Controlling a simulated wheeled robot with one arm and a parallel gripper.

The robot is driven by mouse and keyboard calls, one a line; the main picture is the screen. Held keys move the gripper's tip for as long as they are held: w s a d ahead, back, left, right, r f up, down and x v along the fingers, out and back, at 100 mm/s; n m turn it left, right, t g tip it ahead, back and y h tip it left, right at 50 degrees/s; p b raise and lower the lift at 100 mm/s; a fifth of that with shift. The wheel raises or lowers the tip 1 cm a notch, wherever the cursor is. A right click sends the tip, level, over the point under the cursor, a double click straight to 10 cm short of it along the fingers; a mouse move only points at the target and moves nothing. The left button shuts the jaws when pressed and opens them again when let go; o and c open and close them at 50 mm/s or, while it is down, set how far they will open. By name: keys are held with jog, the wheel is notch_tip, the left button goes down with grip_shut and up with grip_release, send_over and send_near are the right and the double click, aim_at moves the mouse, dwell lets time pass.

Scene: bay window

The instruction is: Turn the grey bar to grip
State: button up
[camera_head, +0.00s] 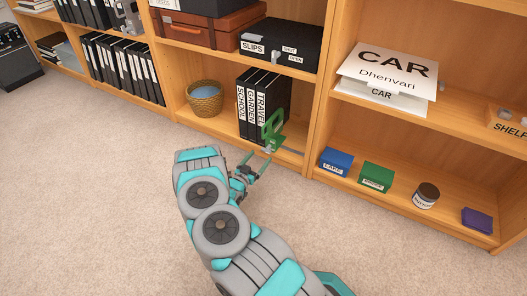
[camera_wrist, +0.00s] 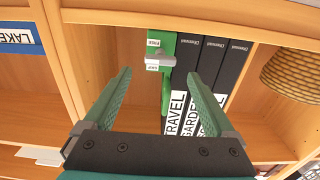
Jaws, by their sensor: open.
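A green bookend-like piece (camera_head: 272,127) stands at the right end of the black binders on the lower shelf. It also shows in the wrist view (camera_wrist: 168,95), with two small white labels; the upper seems to read FREE, the other is too small to read surely. The grey bar (camera_wrist: 164,61) sits on its face between the labels, lying roughly crosswise in the wrist view. My gripper (camera_head: 258,159) is open and empty, just in front of the green piece. In the wrist view the two fingers (camera_wrist: 158,76) stand either side of the bar, apart from it.
Black binders (camera_head: 262,105) and a wicker basket (camera_head: 205,99) stand left of the green piece. An upright divider (camera_head: 319,95) is close on its right. Blue (camera_head: 336,162) and green (camera_head: 376,178) boxes sit beyond it. Open carpet (camera_head: 100,200) lies in front.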

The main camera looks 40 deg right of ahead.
aim_at(265, 151)
jog(key=shift+x, duration=3.1)
jog(key=c, duration=1.4)
